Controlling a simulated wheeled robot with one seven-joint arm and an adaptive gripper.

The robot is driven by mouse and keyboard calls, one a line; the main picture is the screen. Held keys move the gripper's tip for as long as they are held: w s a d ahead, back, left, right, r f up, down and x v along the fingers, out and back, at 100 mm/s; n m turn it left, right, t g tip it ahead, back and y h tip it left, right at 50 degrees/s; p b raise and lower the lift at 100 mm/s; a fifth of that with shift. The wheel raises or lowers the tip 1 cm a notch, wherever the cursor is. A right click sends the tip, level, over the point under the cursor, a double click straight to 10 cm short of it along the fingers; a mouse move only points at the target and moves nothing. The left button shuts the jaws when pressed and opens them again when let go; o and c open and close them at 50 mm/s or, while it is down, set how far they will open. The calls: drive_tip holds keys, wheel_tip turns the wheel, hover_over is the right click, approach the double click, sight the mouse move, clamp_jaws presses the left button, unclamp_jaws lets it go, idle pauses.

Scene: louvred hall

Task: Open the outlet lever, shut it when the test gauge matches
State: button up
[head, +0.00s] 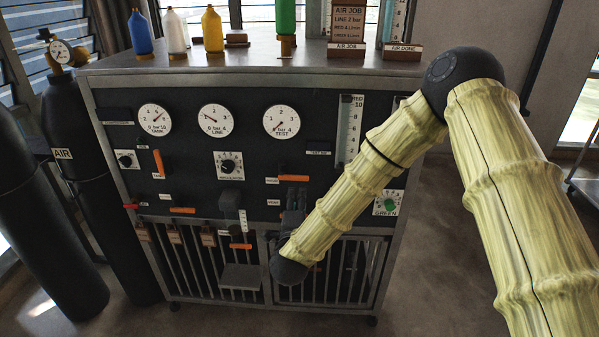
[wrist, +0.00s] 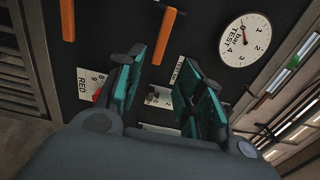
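The test gauge (head: 281,121) is on the upper panel, and it also shows in the wrist view (wrist: 244,40). Its needle appears close to zero. An orange lever (head: 293,178) lies level just below that gauge. An orange lever, seemingly the same one, shows in the wrist view (wrist: 171,30), its lower end between my fingers in the picture. My gripper (head: 294,197) is in front of the panel. Its teal fingers (wrist: 163,66) are apart and empty. I cannot tell whether they touch the lever. The lever labels are too small to read, so I cannot tell which is the outlet.
Tank (head: 154,119) and line (head: 215,118) gauges sit to the left. Other orange levers (head: 158,163) (head: 183,210) (head: 240,246) are on the panel. Bottles (head: 213,30) and signs (head: 348,20) stand on top. Black cylinders (head: 75,150) stand at left. Floor at right is partly clear.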

sight(299, 179)
drive_tip(key=shift+w+d+f, duration=0.1)
drive_tip(key=shift+w+d, duration=0.05)
drive_tip(key=shift+w, duration=1.5)
drive_tip(key=shift+w+d, duration=0.15)
drive_tip(key=shift+w, duration=1.45)
drive_tip(key=shift+w+d+f, duration=0.1)
drive_tip(key=shift+w+d, duration=0.05)
drive_tip(key=shift+w, duration=1.5)
drive_tip(key=shift+r, duration=0.15)
clamp_jaws()
